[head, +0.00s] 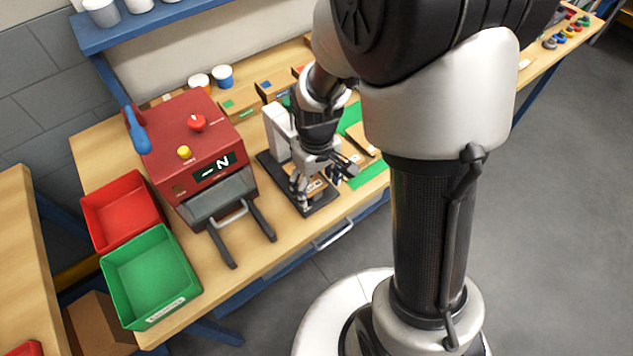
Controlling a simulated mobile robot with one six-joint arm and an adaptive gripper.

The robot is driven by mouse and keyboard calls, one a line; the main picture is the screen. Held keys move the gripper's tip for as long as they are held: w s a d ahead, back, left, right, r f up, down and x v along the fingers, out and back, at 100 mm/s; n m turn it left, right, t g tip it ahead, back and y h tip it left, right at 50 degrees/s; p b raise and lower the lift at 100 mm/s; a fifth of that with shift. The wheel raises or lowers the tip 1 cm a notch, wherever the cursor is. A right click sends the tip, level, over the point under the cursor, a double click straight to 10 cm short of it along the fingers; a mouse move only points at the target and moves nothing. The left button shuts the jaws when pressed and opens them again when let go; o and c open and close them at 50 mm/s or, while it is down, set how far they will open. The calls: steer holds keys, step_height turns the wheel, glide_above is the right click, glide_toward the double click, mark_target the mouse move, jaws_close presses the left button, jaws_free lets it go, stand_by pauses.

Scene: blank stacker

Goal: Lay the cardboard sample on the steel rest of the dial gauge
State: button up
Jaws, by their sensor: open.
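The dial gauge has a white column (277,130) and a dark base (272,170) on the bench. My gripper (318,188) is open and low over the front of this base, pointing down. A small tan patch (316,186), which looks like the cardboard sample, shows among the fingers above the base. I cannot tell whether it touches the steel rest. My gripper and wrist hide the steel rest and most of the dial.
A red machine (185,135) with a front handle stands left of the gauge. A red bin (122,210) and a green bin (150,278) are at the bench's left front. A green mat (373,172) with tan pieces lies right of the gauge. Cups (222,76) stand behind.

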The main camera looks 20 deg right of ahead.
step_height(320, 180, up, 12)
steer(key=p, duration=0.4)
steer(key=s+r+m+t, duration=0.3)
steer(key=s+r+t, duration=0.1)
steer(key=s+r, duration=0.9)
steer(key=shift+s+r+m+t, duration=0.3)
steer(key=shift+s, duration=0.75)
